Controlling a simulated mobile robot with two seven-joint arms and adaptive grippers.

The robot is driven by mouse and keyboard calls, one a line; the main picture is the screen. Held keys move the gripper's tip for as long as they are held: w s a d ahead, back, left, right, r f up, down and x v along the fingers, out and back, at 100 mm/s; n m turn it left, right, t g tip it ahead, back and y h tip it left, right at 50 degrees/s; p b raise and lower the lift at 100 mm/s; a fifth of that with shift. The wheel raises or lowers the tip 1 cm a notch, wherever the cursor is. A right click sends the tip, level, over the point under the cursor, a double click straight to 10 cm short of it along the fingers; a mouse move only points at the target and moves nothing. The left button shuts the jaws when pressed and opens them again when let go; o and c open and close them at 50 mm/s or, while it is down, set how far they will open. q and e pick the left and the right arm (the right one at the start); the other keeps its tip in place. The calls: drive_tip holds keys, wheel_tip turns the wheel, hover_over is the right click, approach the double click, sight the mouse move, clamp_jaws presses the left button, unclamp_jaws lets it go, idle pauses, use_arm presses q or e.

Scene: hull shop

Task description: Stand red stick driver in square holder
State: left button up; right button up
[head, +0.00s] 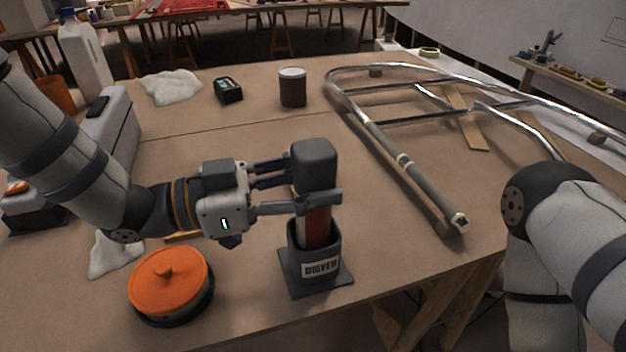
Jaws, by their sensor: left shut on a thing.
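The red stick driver (318,225) stands about upright, with its lower end inside the dark grey holder (319,287). The holder has a flat base plate and a white label with dark lettering on its front. My left gripper (312,183) comes in from the left and is shut on the driver above the holder's rim. The driver's lower end is hidden inside the holder, so I cannot tell whether it touches the bottom. My right arm shows at the right edge, but its gripper is out of view.
An orange-lidded round pot (168,280) sits left of the holder near the front edge. A metal tube frame (400,160) lies at the right. A brown can (292,88), a small dark device (228,90) and a white cloth (171,87) are farther back. The middle tabletop is clear.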

use_arm(q)
drive_tip(key=shift+f, duration=0.1)
drive_tip(key=o, duration=1.1)
drive_tip(key=shift+o, duration=0.2)
drive_tip(key=v, duration=1.2)
